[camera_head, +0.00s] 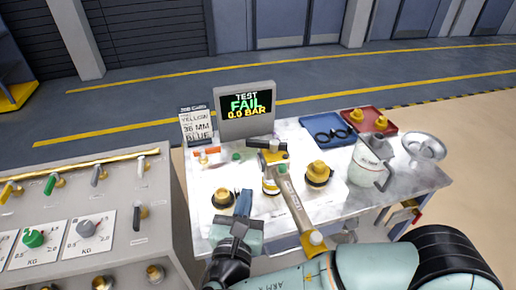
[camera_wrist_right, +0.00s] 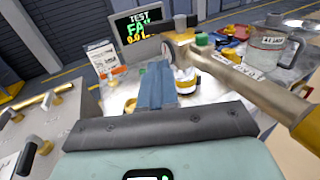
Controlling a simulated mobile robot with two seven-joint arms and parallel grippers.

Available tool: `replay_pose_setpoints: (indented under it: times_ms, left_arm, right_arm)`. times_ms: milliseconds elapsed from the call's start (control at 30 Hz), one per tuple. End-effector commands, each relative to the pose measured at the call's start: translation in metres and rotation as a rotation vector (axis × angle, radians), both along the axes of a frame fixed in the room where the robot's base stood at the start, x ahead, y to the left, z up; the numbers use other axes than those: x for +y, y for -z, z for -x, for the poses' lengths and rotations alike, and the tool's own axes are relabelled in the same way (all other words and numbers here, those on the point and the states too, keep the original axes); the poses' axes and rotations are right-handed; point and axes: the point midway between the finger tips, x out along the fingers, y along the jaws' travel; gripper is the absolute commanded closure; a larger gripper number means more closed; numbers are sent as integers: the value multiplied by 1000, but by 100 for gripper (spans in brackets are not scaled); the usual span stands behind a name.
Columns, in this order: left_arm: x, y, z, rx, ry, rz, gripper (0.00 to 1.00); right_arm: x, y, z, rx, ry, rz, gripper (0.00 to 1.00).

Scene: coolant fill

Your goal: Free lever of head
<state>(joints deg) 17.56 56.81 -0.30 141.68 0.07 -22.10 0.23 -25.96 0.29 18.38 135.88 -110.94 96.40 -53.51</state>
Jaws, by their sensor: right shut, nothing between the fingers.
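The head (camera_head: 268,146), a dark and tan piece with a green knob beside it, is over the back middle of the white table. Its long tan-grey lever (camera_head: 291,201) slopes towards me and ends in a yellow sleeve and a pale round tip. In the right wrist view the lever (camera_wrist_right: 240,76) runs from upper middle to lower right. My right gripper (camera_head: 243,203) is shut and empty, left of the lever. Its blue fingers (camera_wrist_right: 157,86) point towards the head; I cannot tell whether they touch it. A yellow-white fitting (camera_head: 271,183) is partly hidden behind the lever. My left gripper is not in view.
A screen (camera_head: 245,110) reads "TEST FAIL 0.0 BAR", beside a job card (camera_head: 196,125). Brass caps (camera_head: 318,173) stand on the table. A jug (camera_head: 368,160), blue tray (camera_head: 325,122) and red tray (camera_head: 384,126) are right. A control panel (camera_head: 75,205) stands left.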

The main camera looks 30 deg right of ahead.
Motion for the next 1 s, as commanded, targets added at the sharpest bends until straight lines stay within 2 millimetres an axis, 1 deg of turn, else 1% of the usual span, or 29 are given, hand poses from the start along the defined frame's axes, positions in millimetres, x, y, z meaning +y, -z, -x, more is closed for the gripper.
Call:
replay_pose_setpoints:
  times_ms: [33, 133, 267, 500, 700, 833, 1000]
  left_arm:
    - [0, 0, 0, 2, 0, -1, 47]
    - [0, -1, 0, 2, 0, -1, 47]
    - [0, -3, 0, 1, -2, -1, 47]
    - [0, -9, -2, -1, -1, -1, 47]
    - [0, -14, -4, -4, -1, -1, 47]
    - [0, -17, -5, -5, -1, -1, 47]
    - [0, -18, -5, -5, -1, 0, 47]
  right_arm:
    - [0, -5, 0, -14, -2, 7, 100]
    - [-3, -8, -3, -22, 1, 12, 100]
    - [-16, -7, -17, -20, 5, 12, 100]
    - [-48, -7, -58, -18, 6, 12, 100]
    - [-71, -7, -88, -18, 4, 11, 100]
    - [-80, -7, -101, -18, 1, 10, 100]
    - [-86, -6, -108, -18, 1, 10, 100]
